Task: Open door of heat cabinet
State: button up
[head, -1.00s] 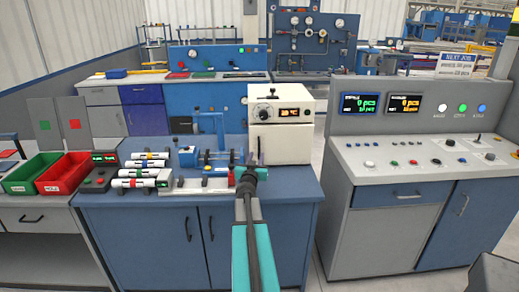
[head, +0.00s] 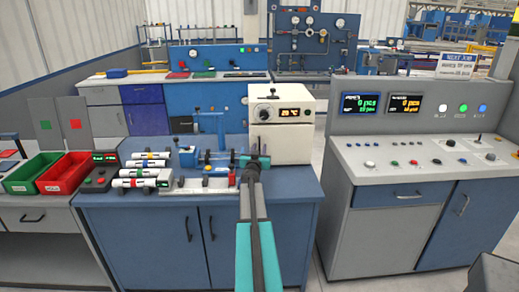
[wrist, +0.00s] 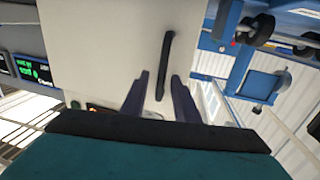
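The heat cabinet (head: 282,115) is a cream box with a knob and an orange display on its upper front, on the right part of the blue bench. Its closed door fills much of the wrist view as a pale panel (wrist: 85,50), with a black bar handle (wrist: 167,58). My gripper (wrist: 160,76) points at the door with its two dark fingers apart. The handle's near end lies between the fingers in the picture; I cannot tell whether they touch it.
White pipes (head: 145,172) in a rack and a blue fixture (head: 205,157) stand left of the cabinet. Green and red bins (head: 62,173) are at the far left. A control console (head: 425,160) stands to the right, across a narrow gap.

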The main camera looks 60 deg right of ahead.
jog(key=shift+w+d, duration=0.2)
jog(key=shift+d, duration=0.3)
